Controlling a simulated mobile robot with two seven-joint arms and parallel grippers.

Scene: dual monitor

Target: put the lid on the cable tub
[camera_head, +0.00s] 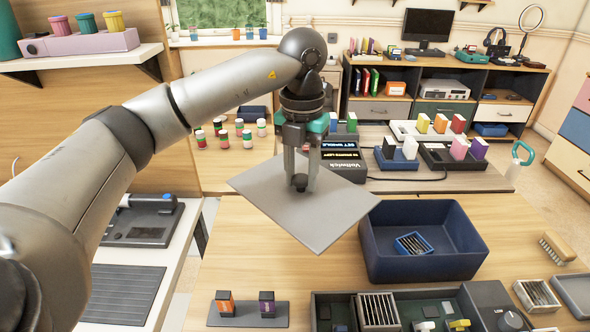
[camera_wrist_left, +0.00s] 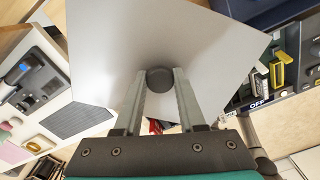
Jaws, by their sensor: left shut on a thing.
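The lid (camera_head: 318,221) is a flat grey square plate with a dark round knob (camera_head: 300,182) in its middle. My left gripper (camera_head: 300,178) is shut on the knob and holds the lid in the air, to the left of the tub. In the left wrist view, the lid (camera_wrist_left: 120,50) fills the upper middle, and the knob (camera_wrist_left: 159,79) sits between the fingertips of the gripper (camera_wrist_left: 159,84). The cable tub (camera_head: 385,258) is a dark blue open box on the wooden table. A small blue slotted piece (camera_head: 413,245) lies inside it. My right gripper is not in view.
An electronics tray (camera_head: 335,312) stands at the front, below the tub. A grey stand (camera_head: 240,314) with two small blocks is at front left. A brush (camera_head: 556,248) lies right of the tub. Behind are a charger box (camera_head: 343,160) and several coloured blocks. Bare tabletop (camera_head: 250,260) shows left of the tub.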

